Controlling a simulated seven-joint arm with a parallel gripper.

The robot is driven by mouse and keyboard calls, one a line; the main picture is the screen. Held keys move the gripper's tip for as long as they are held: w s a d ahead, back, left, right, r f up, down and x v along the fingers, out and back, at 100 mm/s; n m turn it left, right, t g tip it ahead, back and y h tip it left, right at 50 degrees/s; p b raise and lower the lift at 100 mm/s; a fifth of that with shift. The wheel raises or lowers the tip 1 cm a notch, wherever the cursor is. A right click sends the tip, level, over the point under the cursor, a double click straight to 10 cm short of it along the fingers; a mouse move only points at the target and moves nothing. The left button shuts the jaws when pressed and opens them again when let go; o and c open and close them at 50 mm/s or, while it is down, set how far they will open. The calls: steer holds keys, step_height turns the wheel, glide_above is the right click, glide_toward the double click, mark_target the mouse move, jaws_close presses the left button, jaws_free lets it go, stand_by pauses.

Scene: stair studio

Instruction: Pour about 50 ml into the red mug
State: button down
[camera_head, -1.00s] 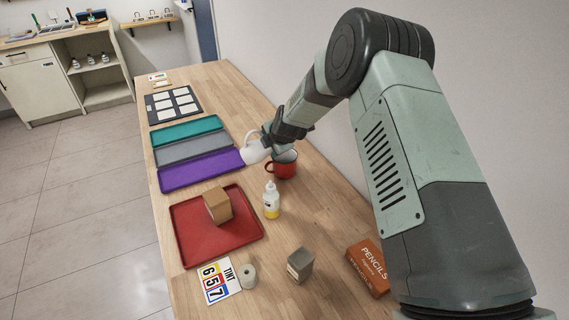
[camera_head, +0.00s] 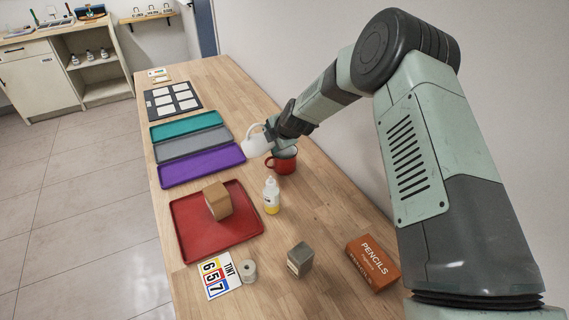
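The red mug (camera_head: 283,163) stands upright on the wooden table, its handle to the left and its dark opening partly showing. My gripper (camera_head: 272,135) is just above and behind the mug. A white jug (camera_head: 256,145) with a loop handle is at my gripper, held above the table to the upper left of the mug. It looks tilted. The fingers are small and partly hidden, but they appear closed on the jug. I cannot see any liquid stream or the level inside the mug.
A white bottle with yellow contents (camera_head: 271,196) stands in front of the mug. A red tray (camera_head: 188,235) holds a brown block (camera_head: 217,200). A purple tray (camera_head: 201,167) lies left of the jug. A pencils box (camera_head: 372,264) and a grey block (camera_head: 300,259) stand nearer. The wall is close right.

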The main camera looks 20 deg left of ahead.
mark_target(257, 140)
steer(key=shift+w+d+r+m+g+y, duration=0.2)
steer(key=shift+w+d+m+g+y, duration=0.1)
steer(key=shift+w+d+y, duration=0.3)
stand_by(0.6)
steer(key=shift+s, duration=0.15)
steer(key=shift+s+a+n+h, duration=0.5)
steer(key=shift+s+a+h, duration=0.25)
steer(key=shift+a, duration=0.25)
steer(key=shift+w+d+f+t+h, duration=0.15)
steer(key=shift+t+h, duration=0.2)
steer(key=shift+t, duration=0.05)
steer(key=shift+a, duration=0.25)
steer(key=shift+s+a+r+n+t+h+b, duration=0.25)
steer(key=shift+r+n+t+h+b, duration=0.3)
steer(key=shift+h+b, duration=0.2)
steer(key=shift+s+a+f+n+t+h+b, duration=0.15)
steer(key=shift+n+t+h+b, duration=0.2)
steer(key=shift+t+h+b, duration=0.25)
